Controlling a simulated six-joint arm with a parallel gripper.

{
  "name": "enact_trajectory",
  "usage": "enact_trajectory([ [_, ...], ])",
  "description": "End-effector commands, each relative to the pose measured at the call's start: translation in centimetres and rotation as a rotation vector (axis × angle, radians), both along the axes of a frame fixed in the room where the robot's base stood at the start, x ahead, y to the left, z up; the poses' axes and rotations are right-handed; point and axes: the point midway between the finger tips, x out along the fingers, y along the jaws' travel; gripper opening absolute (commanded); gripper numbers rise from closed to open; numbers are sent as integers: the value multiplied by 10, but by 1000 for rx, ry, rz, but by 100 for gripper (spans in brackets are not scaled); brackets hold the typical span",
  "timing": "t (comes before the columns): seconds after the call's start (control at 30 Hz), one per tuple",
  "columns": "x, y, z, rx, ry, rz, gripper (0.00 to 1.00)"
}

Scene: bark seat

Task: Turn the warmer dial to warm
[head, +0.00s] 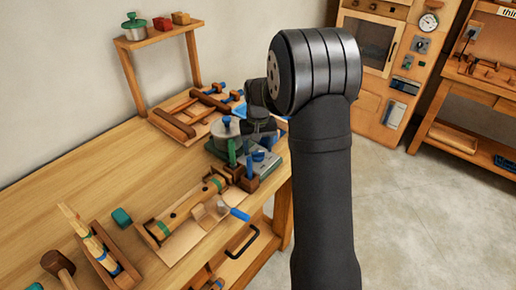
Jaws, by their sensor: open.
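A grey-green unit (266,164), which looks like the warmer, sits near the right edge of the wooden bench. A small blue knob (258,156) on it may be the warmer dial; its markings are too small to read. A metal pot (226,129) stands at the unit's left side. My gripper (260,138) is just above and behind the blue knob, beside the pot. It is open, and its fingertips are small and partly hidden by my arm. I cannot tell whether it touches the knob.
A green post (232,152) and a brown block (249,184) stand close to the unit. A wooden tray with a bamboo piece (187,210) lies in front. A wooden rack (190,112) with tools lies behind.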

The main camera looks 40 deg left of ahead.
Motion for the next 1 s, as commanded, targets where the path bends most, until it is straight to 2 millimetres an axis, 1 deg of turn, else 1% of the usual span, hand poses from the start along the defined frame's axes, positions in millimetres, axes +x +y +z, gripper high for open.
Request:
enact_trajectory([
  [0.03,0,0,-4,-1,1,0,62],
  [0.13,0,0,-8,-2,1,0,62],
  [0.37,0,0,-9,-1,1,0,62],
  [0.4,0,0,-9,-1,1,0,60],
  [0.57,0,0,-9,0,0,0,28],
  [0.6,0,0,-8,0,0,0,21],
  [0.63,0,0,-8,0,0,0,17],
  [0.77,0,0,-8,0,0,-15,17],
  [1.0,0,0,-8,0,0,-152,17],
])
